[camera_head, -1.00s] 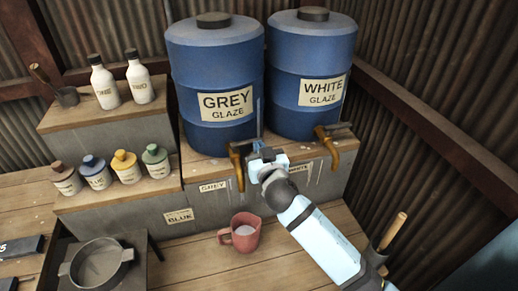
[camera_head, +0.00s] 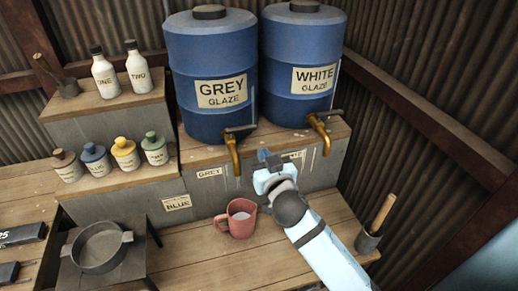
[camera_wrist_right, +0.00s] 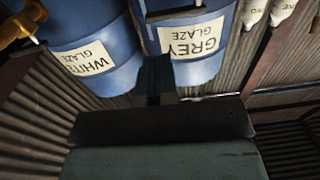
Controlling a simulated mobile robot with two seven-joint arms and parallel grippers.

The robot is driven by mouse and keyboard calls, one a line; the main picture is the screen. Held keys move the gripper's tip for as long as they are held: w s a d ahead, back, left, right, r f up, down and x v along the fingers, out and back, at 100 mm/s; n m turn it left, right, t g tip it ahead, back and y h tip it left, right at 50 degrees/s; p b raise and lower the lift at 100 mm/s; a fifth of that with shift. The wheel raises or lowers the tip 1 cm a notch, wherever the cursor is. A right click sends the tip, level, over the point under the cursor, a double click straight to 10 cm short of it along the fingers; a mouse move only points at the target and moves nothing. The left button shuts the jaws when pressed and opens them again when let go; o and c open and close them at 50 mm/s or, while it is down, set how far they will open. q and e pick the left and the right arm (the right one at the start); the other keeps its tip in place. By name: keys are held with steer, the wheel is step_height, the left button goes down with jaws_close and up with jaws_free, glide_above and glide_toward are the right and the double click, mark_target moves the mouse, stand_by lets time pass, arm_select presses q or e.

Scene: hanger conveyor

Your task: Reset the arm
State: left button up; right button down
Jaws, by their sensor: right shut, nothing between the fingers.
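My right gripper (camera_head: 264,156) is shut and empty, held in front of the grey wooden shelf between the two brass taps. In the right wrist view its dark fingers (camera_wrist_right: 157,80) are together, with the barrels beyond. The left gripper is not in view. The blue GREY GLAZE barrel (camera_head: 210,60) and the blue WHITE GLAZE barrel (camera_head: 301,50) stand upright on the shelf, and also show in the wrist view. The grey barrel's tap (camera_head: 233,152) is left of the gripper and the white barrel's tap (camera_head: 321,132) is right of it, both apart from it.
A red mug (camera_head: 237,222) with pale contents stands on the wooden table below the gripper. A sieve (camera_head: 98,248) sits on a stand at the left. Several small bottles (camera_head: 124,153) line the left step. A pot with a wooden handle (camera_head: 370,240) stands at the right.

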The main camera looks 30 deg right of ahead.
arm_select(q)
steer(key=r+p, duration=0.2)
steer(key=p, duration=0.1)
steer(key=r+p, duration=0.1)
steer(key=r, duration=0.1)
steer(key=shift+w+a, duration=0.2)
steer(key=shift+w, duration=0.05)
arm_select(e)
steer(key=s+a+f+n+g+y, duration=0.2)
steer(key=s+a+f+g+y, duration=0.1)
steer(key=s+f, duration=0.7)
steer(key=s+a+f+n+g+y, duration=0.3)
steer(key=s+a+f, duration=0.3)
steer(key=s+f, duration=0.4)
step_height(320, 180, down, 3)
steer(key=shift+a+f+g+y, duration=0.15)
steer(key=shift+g+y, duration=0.15)
steer(key=shift+y, duration=0.2)
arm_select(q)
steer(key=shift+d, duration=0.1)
arm_select(e)
steer(key=shift+s, duration=0.1)
steer(key=c, duration=1.8)
jaws_free()
steer(key=shift+c, duration=0.2)
